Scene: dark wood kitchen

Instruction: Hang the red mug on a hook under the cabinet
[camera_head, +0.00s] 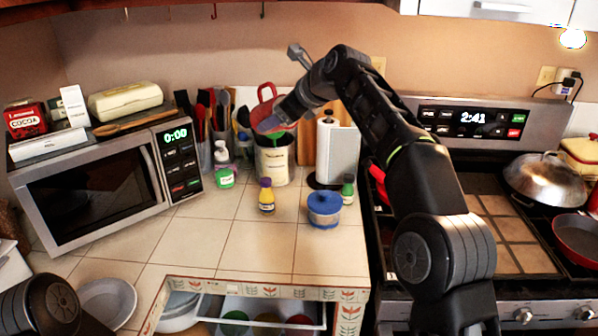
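The red mug (266,118) is in the air above the utensil canister by the back wall, tilted, with its handle upward. My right gripper (284,112) reaches in from the right and appears shut on the mug. The fingertips are partly hidden against it. Several small hooks (213,12) hang in a row at the top edge, above and to the left of the mug. The cabinet over them is mostly out of view. Part of my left arm shows at the bottom left, but its gripper is out of the picture.
A microwave (95,188) with boxes on top stands at the left. An open drawer (262,312) is below. The wall under the hooks is clear.

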